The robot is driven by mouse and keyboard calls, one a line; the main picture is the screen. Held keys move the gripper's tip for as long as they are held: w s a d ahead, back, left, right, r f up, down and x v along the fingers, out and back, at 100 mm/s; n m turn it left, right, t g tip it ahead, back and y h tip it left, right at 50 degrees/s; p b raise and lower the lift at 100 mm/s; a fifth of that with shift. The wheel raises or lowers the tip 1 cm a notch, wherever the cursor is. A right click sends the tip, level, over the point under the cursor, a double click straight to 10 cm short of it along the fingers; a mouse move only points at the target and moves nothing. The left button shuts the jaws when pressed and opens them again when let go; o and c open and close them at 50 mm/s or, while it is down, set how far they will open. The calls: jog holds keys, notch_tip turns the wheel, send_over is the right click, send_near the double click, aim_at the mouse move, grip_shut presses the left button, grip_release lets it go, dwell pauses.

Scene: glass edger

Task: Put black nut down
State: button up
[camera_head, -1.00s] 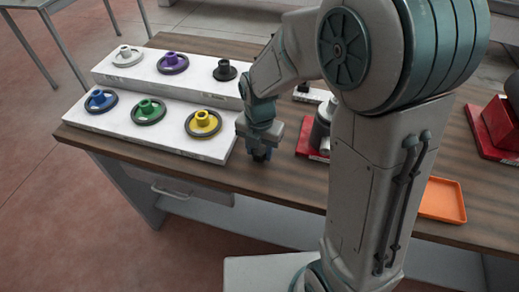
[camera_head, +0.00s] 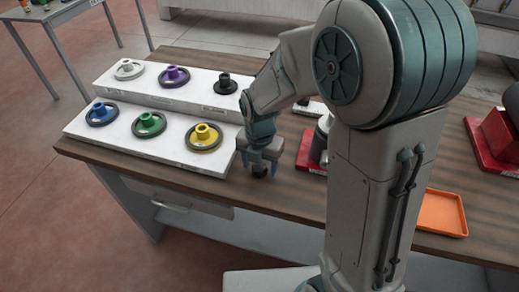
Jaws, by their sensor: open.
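My gripper (camera_head: 260,168) is low over the wooden table's front part, just right of the front white stand. Its fingers are spread open, pointing down. A small black object, apparently the black nut (camera_head: 259,171), shows between the fingertips at the table top. The gripper partly hides it, and I cannot tell whether it touches a finger. Another black flanged piece (camera_head: 225,84) sits at the right end of the rear white stand.
The front stand (camera_head: 181,156) holds blue (camera_head: 100,110), green (camera_head: 147,120) and yellow (camera_head: 203,132) pieces. White (camera_head: 127,67) and purple (camera_head: 174,75) pieces sit behind. A red-based device (camera_head: 311,158) is close right of my gripper. An orange tray (camera_head: 441,214) lies further right.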

aim_at(260, 166)
notch_tip(260, 166, up, 12)
jog(key=s+d+m+t, duration=0.1)
jog(key=s+d+m, duration=0.5)
jog(key=m, duration=0.9)
jog(key=s+d+m+t, duration=0.2)
jog(key=s+d+m, duration=0.4)
jog(key=m, duration=0.9)
jog(key=shift+s+r+m, duration=0.3)
